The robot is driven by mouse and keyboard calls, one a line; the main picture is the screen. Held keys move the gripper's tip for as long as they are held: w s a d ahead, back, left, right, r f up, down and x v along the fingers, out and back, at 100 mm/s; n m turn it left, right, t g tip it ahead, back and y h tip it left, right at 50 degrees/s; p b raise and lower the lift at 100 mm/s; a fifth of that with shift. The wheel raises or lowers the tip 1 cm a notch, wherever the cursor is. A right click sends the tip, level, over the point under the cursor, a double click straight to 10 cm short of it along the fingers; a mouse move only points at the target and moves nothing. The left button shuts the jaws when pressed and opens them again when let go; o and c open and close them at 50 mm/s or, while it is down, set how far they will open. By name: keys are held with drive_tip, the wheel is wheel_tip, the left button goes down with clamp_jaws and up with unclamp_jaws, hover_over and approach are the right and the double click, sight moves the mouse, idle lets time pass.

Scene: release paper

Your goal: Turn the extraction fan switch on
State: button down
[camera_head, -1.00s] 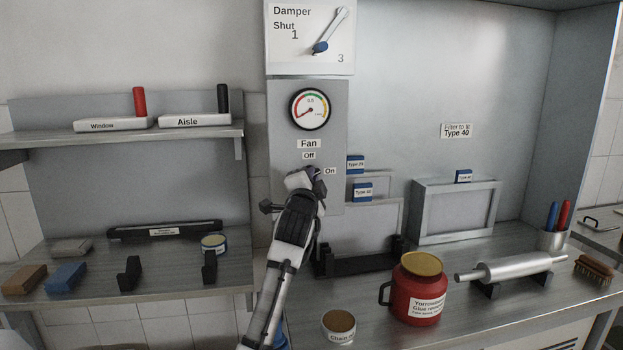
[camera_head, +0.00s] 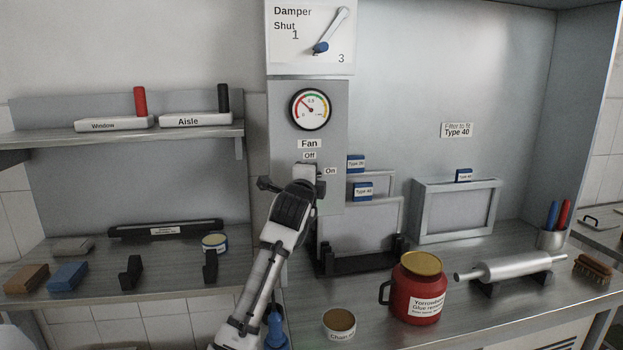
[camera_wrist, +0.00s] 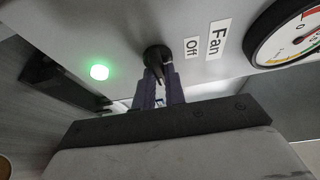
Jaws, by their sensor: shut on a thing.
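The fan switch is a round black knob with a lever; it shows in the wrist view (camera_wrist: 155,54) on the grey panel below the Off label (camera_wrist: 192,47) and Fan label (camera_wrist: 219,38). My gripper (camera_wrist: 158,82) has its purple fingers shut on the switch lever. In the head view my gripper (camera_head: 307,176) is at the panel, left of the On label (camera_head: 330,171), and my wrist hides the switch. A green lamp (camera_wrist: 99,72) glows on the panel in the wrist view. The gauge (camera_head: 311,109) above has its needle pointing up and left.
The damper panel (camera_head: 340,52) is above the gauge. Filter frames (camera_head: 361,220) stand close right of my arm. A red glue pot (camera_head: 418,292) and a round tin (camera_head: 339,325) stand on the bench. A shelf (camera_head: 120,136) is at left.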

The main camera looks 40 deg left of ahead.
drive_tip(key=c, duration=1.5)
unclamp_jaws()
drive_tip(key=shift+o, duration=0.2)
drive_tip(key=shift+s, duration=0.1)
drive_tip(key=b+v, duration=0.5)
drive_tip(key=v, duration=0.8)
drive_tip(key=shift+s+d, duration=0.2)
drive_tip(key=shift+s, duration=0.05)
